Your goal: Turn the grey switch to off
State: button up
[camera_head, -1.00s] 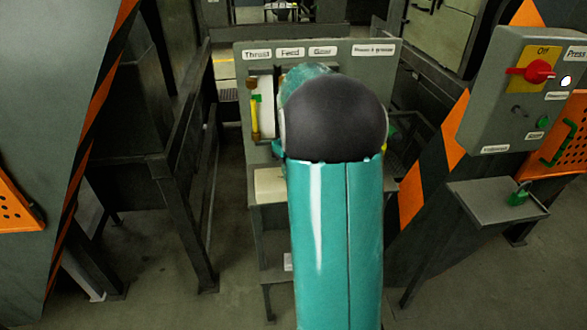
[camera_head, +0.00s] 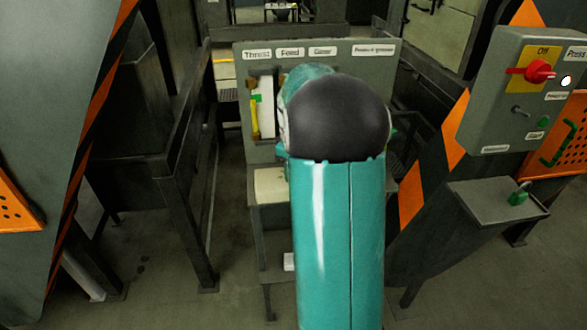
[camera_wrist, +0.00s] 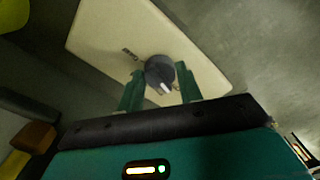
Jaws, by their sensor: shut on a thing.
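The grey switch (camera_wrist: 160,72) is a round dark-grey knob with a pale pointer mark. It sits on a cream panel (camera_wrist: 205,70) in the wrist view. My gripper (camera_wrist: 160,82) has its two green fingers on either side of the knob, shut on it. The pale mark points down and slightly right in that view. The small lettering beside the knob is too blurred to read. In the head view my teal arm hides the gripper and the knob; part of a cream box (camera_head: 271,187) shows left of the arm.
A grey panel (camera_head: 350,62) with labels stands behind my arm, with a yellow-handled gauge part (camera_head: 254,118) at its left. At right a control box (camera_head: 520,95) carries a red switch (camera_head: 540,71) on a yellow plate. Dark rails (camera_head: 185,190) stand at left.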

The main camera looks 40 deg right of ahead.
jog(key=o, duration=1)
notch_tip(320, 180, up, 14)
jog(key=shift+f, duration=0.1)
jog(key=shift+a, duration=0.15)
jog(key=s+a+r+m+t, duration=0.1)
jog(key=s+a, duration=0.3)
jog(key=a, duration=0.4)
jog(key=s+a+m+t, duration=0.1)
jog(key=s+a+t, duration=0.15)
jog(key=a, duration=0.65)
jog(key=s+a+r+m+t, duration=0.1)
jog(key=s+a, duration=0.3)
jog(key=a, duration=0.4)
jog(key=shift+m+t, duration=0.4)
jog(key=shift+t, duration=0.15)
jog(key=s+a+f, duration=0.1)
jog(key=s+a, duration=0.1)
jog(key=s+a+f, duration=0.4)
jog(key=shift+s+a, duration=0.1)
jog(key=shift+s, duration=0.2)
